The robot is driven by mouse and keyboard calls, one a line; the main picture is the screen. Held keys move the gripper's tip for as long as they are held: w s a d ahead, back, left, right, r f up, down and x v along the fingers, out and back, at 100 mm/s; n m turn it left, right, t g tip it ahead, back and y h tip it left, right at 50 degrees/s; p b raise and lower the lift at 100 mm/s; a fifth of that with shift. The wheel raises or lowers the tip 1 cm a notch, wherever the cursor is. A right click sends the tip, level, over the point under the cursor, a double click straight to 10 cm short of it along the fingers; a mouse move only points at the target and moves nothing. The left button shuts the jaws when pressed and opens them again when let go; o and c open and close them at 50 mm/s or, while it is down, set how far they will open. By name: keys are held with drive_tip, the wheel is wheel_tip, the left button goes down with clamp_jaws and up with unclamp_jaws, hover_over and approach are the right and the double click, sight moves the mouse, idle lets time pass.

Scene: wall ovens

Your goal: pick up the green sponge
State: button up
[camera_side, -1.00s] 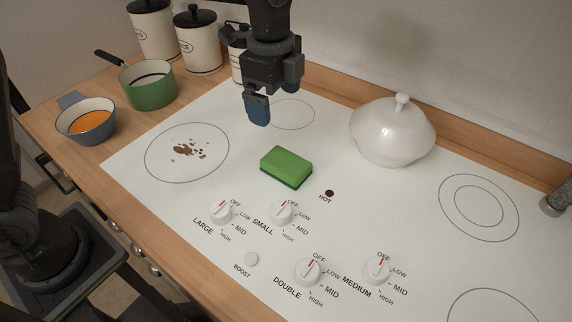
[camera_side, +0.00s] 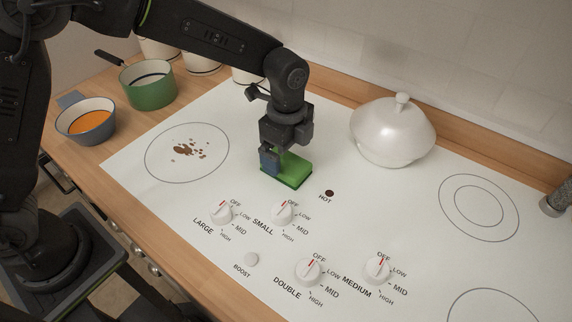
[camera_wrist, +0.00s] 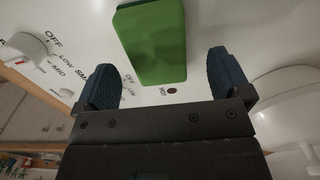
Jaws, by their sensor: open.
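The green sponge (camera_side: 289,170) lies flat on the white cooktop, behind the small knob, with a darker green underside. In the side view my gripper (camera_side: 276,160) is right at the sponge, pointing down, and hides part of its far left side. In the wrist view the sponge (camera_wrist: 154,42) shows between and beyond the two blue fingertips (camera_wrist: 163,78). The fingers are apart, with a gap to the sponge on each side in that view. My gripper is open and holds nothing.
A white lidded pot (camera_side: 392,133) stands to the right. Several knobs, including the small knob (camera_side: 283,212), stand in front of the sponge. Brown spots (camera_side: 187,150) mark the left burner.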

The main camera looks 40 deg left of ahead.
sight(286, 161)
wheel_tip(286, 161, down, 4)
drive_tip(key=shift+s+r, duration=0.15)
drive_tip(key=shift+r, duration=0.1)
drive_tip(key=c, duration=1)
drive_tip(key=shift+r, duration=0.1)
drive_tip(key=shift+r, duration=0.55)
drive_tip(key=r, duration=0.1)
drive_tip(key=a+r, duration=0.1)
drive_tip(key=r, duration=0.1)
drive_tip(key=shift+a+r, duration=0.2)
drive_tip(key=shift+r, duration=0.1)
drive_tip(key=a+r, duration=0.6)
drive_tip(key=a, duration=0.4)
drive_tip(key=shift+s+a, duration=0.15)
drive_tip(key=shift+s, duration=0.2)
